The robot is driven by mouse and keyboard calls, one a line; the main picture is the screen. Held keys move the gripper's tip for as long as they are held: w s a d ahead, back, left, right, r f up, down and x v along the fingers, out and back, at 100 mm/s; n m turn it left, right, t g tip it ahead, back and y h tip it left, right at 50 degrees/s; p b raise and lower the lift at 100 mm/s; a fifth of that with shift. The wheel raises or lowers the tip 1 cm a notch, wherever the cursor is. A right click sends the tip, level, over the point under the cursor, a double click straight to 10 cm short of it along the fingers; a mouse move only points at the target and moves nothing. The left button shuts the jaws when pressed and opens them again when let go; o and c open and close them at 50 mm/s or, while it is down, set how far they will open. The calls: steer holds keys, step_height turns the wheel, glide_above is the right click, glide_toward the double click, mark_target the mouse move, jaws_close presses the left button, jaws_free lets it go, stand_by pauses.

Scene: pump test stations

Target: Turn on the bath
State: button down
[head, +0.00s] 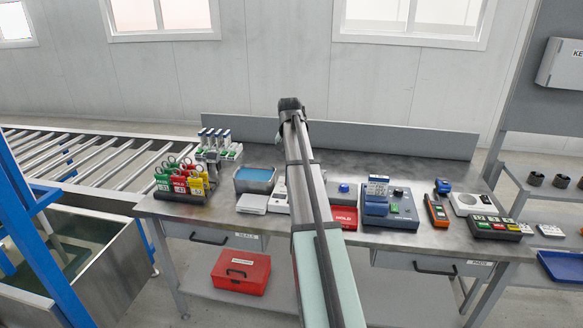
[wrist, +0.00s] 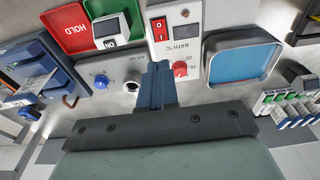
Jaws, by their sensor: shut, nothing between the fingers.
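The bath (head: 255,176), a grey tub of blue liquid, stands left of my arm in the head view and at upper right in the wrist view (wrist: 206,72). Next to it is a white control box (wrist: 200,30) marked "BATH °C", with a red rocker switch (wrist: 160,28), a small round lamp (wrist: 184,13) and a red dial (wrist: 180,69). In the head view my arm partly covers this box (head: 279,196). My gripper (wrist: 157,68) is shut and empty, its tips beside the box near the dial. Contact and the switch's position cannot be told.
A blue-knobbed unit (wrist: 100,82) and red HOLD tray (wrist: 68,30) lie left of my fingers in the wrist view. A vial rack (wrist: 288,110) is at right. In the head view, a blue-grey test unit (head: 390,208) stands right of my arm and a padlock rack (head: 182,196) left.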

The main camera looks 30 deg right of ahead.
stand_by(0.3)
steer(key=shift+w+d, duration=0.45)
steer(key=shift+w, duration=0.15)
steer(key=f, duration=0.4)
steer(key=w+d+f, duration=0.1)
steer(key=f, duration=0.8)
steer(key=shift+w+d+f, duration=0.15)
steer(key=shift+f, duration=0.3)
